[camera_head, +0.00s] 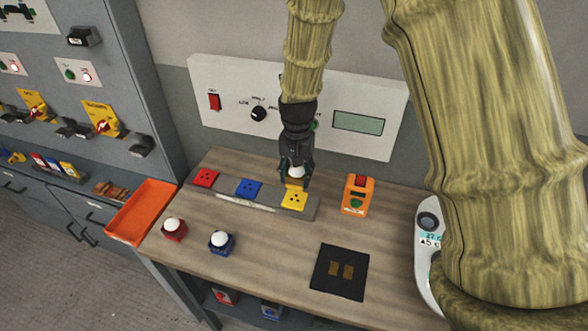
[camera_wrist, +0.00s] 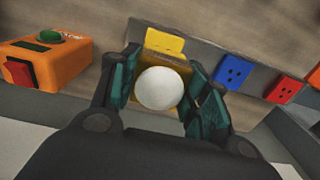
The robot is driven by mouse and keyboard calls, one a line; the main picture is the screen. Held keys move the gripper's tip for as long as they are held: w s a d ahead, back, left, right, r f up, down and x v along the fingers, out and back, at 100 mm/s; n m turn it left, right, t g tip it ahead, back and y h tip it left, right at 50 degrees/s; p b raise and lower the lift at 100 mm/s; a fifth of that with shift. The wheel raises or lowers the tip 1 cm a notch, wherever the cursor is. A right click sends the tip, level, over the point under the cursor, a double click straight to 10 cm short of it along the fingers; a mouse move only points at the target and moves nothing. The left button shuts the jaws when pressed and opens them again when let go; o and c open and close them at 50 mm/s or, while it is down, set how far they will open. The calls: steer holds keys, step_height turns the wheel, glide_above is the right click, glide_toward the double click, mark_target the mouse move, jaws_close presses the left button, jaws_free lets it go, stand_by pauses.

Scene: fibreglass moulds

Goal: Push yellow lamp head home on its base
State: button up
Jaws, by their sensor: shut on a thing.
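My gripper (camera_head: 296,172) is shut on the yellow lamp head, whose white dome (camera_wrist: 160,88) shows between the fingers in the wrist view. The lamp head's yellow body (camera_wrist: 163,64) is partly hidden by the dome and fingers. The yellow base (camera_head: 294,201) sits at the right end of a grey strip on the table; it also shows in the wrist view (camera_wrist: 165,43). The held head is just behind and above the yellow base in the head view. I cannot tell whether they touch.
Red (camera_head: 206,178) and blue (camera_head: 249,188) bases share the strip (camera_head: 232,202). Red (camera_head: 173,229) and blue (camera_head: 221,242) lamp heads stand in front. An orange box (camera_head: 357,195) is right of the yellow base, a black pad (camera_head: 340,271) nearer, an orange tray (camera_head: 141,210) at left.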

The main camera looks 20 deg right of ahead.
mark_target(296, 181)
steer(key=shift+s+r, duration=0.15)
steer(key=shift+s, duration=0.15)
steer(key=w+f+b, duration=0.1)
steer(key=w+f, duration=0.1)
steer(key=f, duration=0.1)
steer(key=shift+w, duration=0.15)
steer(key=shift+s+f+b, duration=0.55)
steer(key=shift+s+b, duration=0.15)
steer(key=shift+b, duration=0.15)
steer(key=shift+w+f+b, duration=0.25)
steer(key=shift+f+b, duration=0.1)
steer(key=shift+f, duration=0.25)
steer(key=shift+w+f+b, duration=0.2)
steer(key=shift+f+b, duration=0.1)
steer(key=shift+f, duration=0.4)
steer(key=shift+s, duration=0.3)
steer(key=shift+w, duration=0.2)
steer(key=shift+s, duration=0.15)
